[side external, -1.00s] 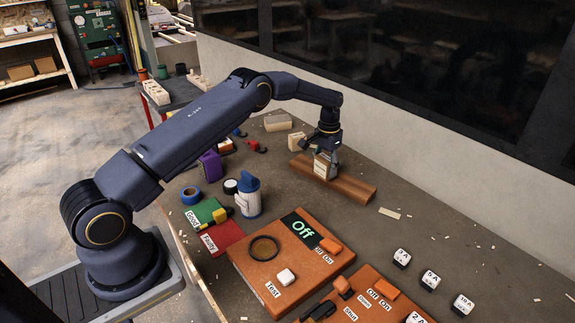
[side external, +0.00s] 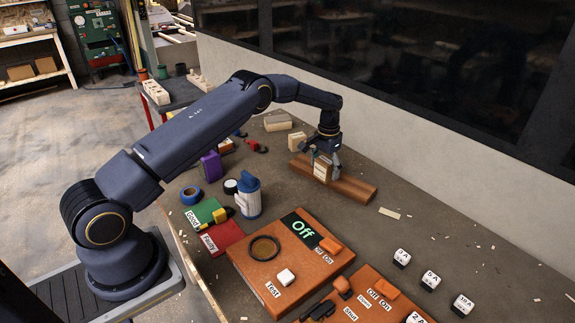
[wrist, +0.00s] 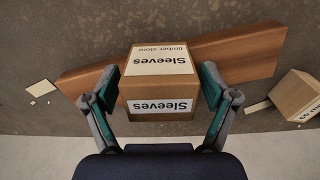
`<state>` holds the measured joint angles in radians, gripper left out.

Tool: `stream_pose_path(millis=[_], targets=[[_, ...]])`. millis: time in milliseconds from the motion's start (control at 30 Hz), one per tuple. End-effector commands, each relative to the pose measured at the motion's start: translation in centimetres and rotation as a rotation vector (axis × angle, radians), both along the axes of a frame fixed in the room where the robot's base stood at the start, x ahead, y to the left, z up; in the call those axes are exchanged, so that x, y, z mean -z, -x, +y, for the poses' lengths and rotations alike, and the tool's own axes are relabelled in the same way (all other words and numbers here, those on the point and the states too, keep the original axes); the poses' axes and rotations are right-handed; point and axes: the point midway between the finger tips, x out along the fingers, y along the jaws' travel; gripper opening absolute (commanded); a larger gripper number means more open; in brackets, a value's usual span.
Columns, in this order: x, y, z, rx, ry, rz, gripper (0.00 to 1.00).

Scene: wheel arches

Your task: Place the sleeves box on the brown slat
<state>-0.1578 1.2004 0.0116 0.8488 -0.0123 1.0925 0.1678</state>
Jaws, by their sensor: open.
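The sleeves box (wrist: 160,85) is a small brown cardboard box with white "Sleeves" labels. In the wrist view it stands on the brown slat (wrist: 235,52), which runs out on both sides beneath it. The slat also shows in the side external view (side external: 352,187), lying flat on the bench, with the box (side external: 321,170) upright near its middle. My gripper (wrist: 160,92) is open, its two green-padded fingers on either side of the box. A gap shows at each side. In the side external view, my gripper (side external: 323,158) is low over the slat.
Another cardboard box (wrist: 297,97) lies beside the slat. Behind, a pale block (side external: 278,122) rests on the bench. An orange test panel reading "Off" (side external: 262,287) stands in front. Small wood chips are scattered around. The bench right of the slat is mostly clear.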

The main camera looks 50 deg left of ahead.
Motion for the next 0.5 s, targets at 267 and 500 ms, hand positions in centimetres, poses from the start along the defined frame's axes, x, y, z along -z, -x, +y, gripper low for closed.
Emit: stream_pose_path(millis=[267, 500], targets=[[-4.6, -0.1, 0.0, 0.0, -0.001, -0.005, 0.85], [-9.7, 0.0, 0.0, 0.0, 0.0, -0.003, 0.85]])
